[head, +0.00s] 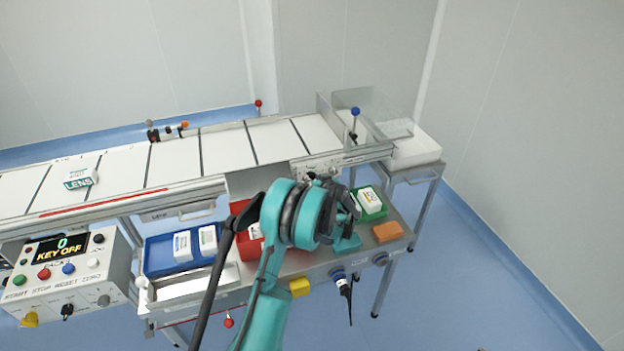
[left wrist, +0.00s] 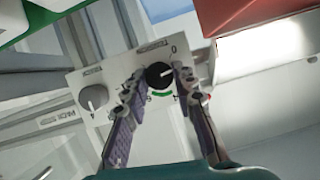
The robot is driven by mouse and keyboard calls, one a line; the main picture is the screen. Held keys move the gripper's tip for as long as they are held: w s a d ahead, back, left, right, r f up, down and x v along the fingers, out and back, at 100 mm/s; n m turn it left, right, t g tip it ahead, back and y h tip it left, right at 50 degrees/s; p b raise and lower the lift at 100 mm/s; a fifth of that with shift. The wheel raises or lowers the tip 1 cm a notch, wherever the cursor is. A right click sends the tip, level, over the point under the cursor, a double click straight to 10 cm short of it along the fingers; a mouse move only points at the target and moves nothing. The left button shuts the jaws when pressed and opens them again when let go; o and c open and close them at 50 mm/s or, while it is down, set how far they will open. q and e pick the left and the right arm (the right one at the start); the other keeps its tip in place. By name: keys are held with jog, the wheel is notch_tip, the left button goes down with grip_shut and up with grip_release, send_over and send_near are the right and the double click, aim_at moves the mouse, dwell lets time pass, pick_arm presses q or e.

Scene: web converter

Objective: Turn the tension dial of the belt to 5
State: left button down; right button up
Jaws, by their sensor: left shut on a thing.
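A pale panel (left wrist: 118,75) with two knobs fills the middle of the left wrist view. It also shows under the belt's right end in the head view (head: 322,165). My left gripper (left wrist: 153,88) is shut on the black dial (left wrist: 160,75), one finger on each side. A 0 is printed above right of the dial and a green arc runs below it. The dial's white mark points right and slightly up. A grey knob (left wrist: 94,97) sits to the left, apart from the fingers. My wrist hides the dial in the head view.
The white conveyor belt (head: 175,158) runs above a shelf with a blue tray (head: 160,258), a green tray (head: 371,214) and an orange block (head: 387,232). A control box (head: 65,290) at left reads "0 KEY OFF". A clear guard (head: 365,108) stands at the belt's right end.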

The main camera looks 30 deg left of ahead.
pick_arm(q)
jog(key=m+y, duration=0.2)
jog(key=m, duration=0.3)
jog(key=m+g+y, duration=0.1)
jog(key=m+y, duration=0.2)
jog(key=m, duration=0.3)
jog(key=f+m+g+y+b, duration=0.1)
jog(key=m+y, duration=0.1)
jog(key=m, duration=0.3)
jog(key=shift+w+d+f+m+y, duration=0.1)
jog(key=shift+w+d+m+y, duration=0.15)
jog(key=shift+m+y, duration=0.15)
dwell(0.5)
jog(key=c, duration=1.2)
grip_release()
